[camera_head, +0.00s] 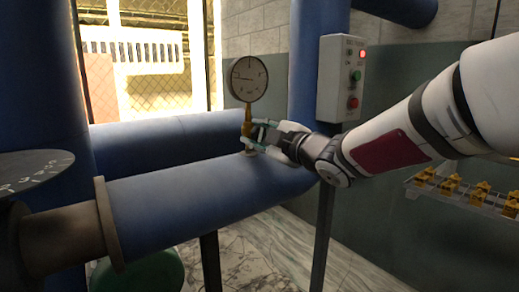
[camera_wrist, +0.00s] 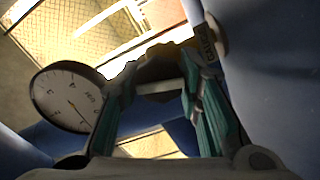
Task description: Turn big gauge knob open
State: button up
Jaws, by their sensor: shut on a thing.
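The big round gauge (camera_head: 247,78) stands upright on a brass stem above the blue pipe in the head view. It also shows tilted at the left in the wrist view (camera_wrist: 68,97). The brass valve knob (camera_head: 247,129) sits on the stem below the dial. My gripper (camera_head: 257,135) reaches in from the right and is shut on the knob, its teal fingers on either side. In the wrist view, my gripper (camera_wrist: 155,85) spans a dark, brownish knob (camera_wrist: 155,68). The fingers partly hide the knob, and its exact turn is hard to tell.
A thick blue pipe (camera_head: 190,194) runs just beneath the gauge. A control box (camera_head: 341,78) with a lit red lamp hangs behind my arm. A rack with yellow parts (camera_head: 450,188) is at the right. A dark disc (camera_head: 30,170) is at the left.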

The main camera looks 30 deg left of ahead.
jog(key=shift+f+n+b, duration=0.15)
jog(key=shift+n+b, duration=1.3)
jog(key=shift+n, duration=0.15)
jog(key=o, duration=1.2)
jog(key=v, duration=1.2)
